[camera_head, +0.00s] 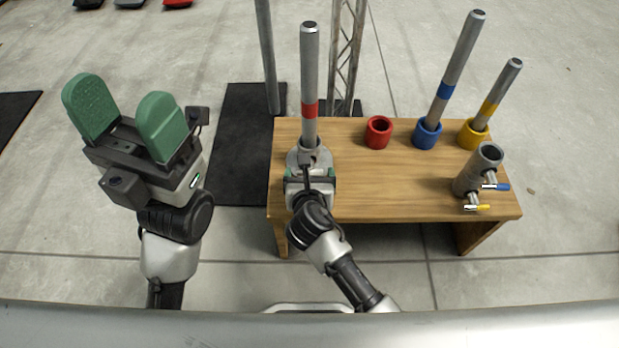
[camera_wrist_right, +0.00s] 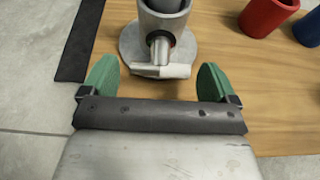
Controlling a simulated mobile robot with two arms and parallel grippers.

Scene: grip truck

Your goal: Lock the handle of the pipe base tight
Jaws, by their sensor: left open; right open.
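The pipe base (camera_head: 297,157) is a grey round flange with a short collar at the left end of the wooden table. A grey pipe with a red band (camera_head: 310,75) stands upright in it. In the right wrist view the base (camera_wrist_right: 130,45) shows a light grey handle (camera_wrist_right: 160,71) at its front, lying crosswise. My right gripper (camera_head: 310,176) is at the front of the base; in the wrist view its open green fingers (camera_wrist_right: 157,85) are on either side of the handle, with gaps. My left gripper (camera_head: 125,118) is open and empty, raised left of the table.
Red (camera_head: 379,132), blue (camera_head: 427,134) and yellow (camera_head: 473,134) cups stand along the table's back; the blue and yellow ones hold leaning pipes. A grey tube with blue and yellow handles (camera_head: 470,178) stands at the right. The table middle (camera_head: 395,190) is clear.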

